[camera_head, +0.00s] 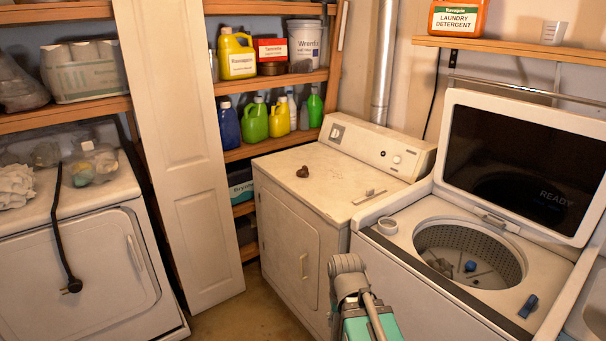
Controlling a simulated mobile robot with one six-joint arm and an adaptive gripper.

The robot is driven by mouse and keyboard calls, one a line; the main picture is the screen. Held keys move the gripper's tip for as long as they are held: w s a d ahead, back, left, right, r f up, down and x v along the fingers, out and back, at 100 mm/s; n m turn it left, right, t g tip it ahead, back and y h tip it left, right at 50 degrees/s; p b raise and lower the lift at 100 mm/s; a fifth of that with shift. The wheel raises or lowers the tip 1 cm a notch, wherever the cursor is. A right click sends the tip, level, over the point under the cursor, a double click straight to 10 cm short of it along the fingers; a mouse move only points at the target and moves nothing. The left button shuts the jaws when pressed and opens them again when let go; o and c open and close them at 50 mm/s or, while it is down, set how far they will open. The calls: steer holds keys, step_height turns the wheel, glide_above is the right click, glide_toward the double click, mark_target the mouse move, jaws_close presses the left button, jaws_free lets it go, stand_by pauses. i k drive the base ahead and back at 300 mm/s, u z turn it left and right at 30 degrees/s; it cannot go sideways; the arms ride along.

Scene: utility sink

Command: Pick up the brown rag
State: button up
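Part of my arm, grey and teal, rises from the bottom edge in front of the dryer and washer. I cannot make out any gripper fingers.
The washer lid (525,165) stands open at the right. Shelves with bottles (255,120) stand behind a white folding door (180,150). Another white appliance (75,260) stands at left.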

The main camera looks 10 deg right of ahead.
mark_target(304, 173)
steer(key=i, duration=1)
